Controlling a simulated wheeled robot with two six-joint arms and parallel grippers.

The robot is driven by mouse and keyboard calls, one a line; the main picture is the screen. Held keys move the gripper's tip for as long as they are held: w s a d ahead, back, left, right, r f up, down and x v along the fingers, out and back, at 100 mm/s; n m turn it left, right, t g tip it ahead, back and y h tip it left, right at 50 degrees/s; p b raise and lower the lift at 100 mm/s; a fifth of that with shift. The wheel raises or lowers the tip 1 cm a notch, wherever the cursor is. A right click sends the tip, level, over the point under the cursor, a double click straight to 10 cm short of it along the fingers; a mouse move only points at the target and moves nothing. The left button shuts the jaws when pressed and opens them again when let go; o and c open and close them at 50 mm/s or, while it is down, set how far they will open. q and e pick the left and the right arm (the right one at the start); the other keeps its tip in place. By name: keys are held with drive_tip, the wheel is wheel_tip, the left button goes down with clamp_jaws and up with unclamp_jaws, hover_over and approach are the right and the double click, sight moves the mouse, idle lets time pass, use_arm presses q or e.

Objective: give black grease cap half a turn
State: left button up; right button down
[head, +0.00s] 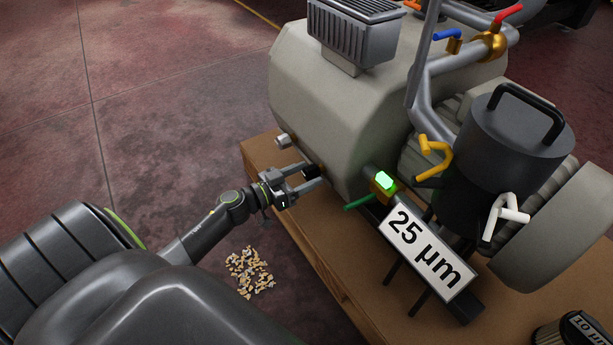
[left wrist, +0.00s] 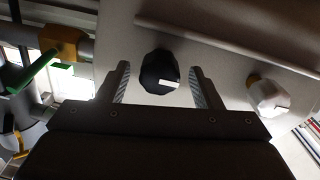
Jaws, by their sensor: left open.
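The black grease cap (left wrist: 161,72) sits on the side of the grey pump housing and has a white mark on its lower right. In the head view the cap (head: 311,171) is small and dark, at the lower left of the housing. My left gripper (head: 315,177) is at the cap. In the left wrist view its two fingers (left wrist: 160,85) are open, one on each side of the cap, with a visible gap on both sides. My right gripper is not in view.
A light grey cap (left wrist: 268,95) sits beside the black one. A brass valve with a green handle (left wrist: 48,62) is on the other side. A "25 µm" sign (head: 428,250) and a dark canister (head: 510,140) are to the right.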

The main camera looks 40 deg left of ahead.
use_arm(q)
drive_tip(key=shift+w+d, duration=0.15)
drive_tip(key=shift+w, duration=0.2)
drive_tip(key=shift+c, duration=0.2)
drive_tip(key=c, duration=0.9)
drive_tip(key=shift+c, duration=0.2)
